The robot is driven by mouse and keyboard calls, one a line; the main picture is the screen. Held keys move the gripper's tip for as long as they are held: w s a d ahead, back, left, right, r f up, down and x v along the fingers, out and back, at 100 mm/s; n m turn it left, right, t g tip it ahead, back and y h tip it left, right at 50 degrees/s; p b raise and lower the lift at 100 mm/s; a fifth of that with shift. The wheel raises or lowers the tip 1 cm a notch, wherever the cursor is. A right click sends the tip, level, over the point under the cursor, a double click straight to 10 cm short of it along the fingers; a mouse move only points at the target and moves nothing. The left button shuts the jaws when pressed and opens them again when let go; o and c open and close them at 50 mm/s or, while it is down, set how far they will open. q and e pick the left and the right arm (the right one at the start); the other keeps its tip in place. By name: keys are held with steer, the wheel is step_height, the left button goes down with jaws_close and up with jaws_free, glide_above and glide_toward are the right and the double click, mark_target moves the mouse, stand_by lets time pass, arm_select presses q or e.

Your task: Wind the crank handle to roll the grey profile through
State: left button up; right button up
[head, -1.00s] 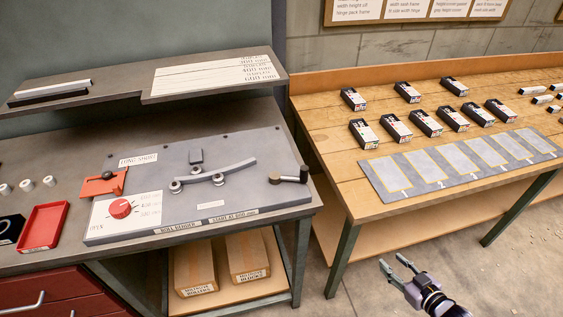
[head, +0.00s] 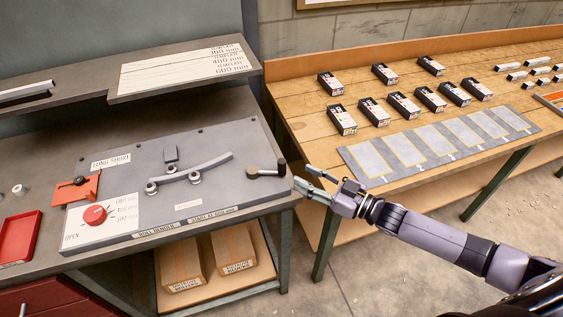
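The crank handle (head: 267,173) is at the right end of the grey roll bender plate (head: 215,205), with a round hub on its left and an upright dark knob on its right. The grey profile (head: 197,169), slightly curved, lies between two lower rollers (head: 152,188) and an upper block (head: 171,154). My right gripper (head: 302,177) is open and empty. Its fingertips point left, just right of the crank knob and apparently apart from it. My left gripper is not in view.
A red dial (head: 95,215) and an orange lever block (head: 75,189) sit on the plate's left. A red tray (head: 20,238) is at far left. A wooden table (head: 310,125) with several black boxes and a numbered mat stands at right. A gap separates it from the bench.

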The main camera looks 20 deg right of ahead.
mark_target(282, 166)
steer(key=p+x, duration=0.1)
steer(key=x, duration=0.7)
steer(key=shift+w+a, duration=0.15)
steer(key=shift+w, duration=0.05)
steer(key=shift+c, duration=0.6)
jaws_close()
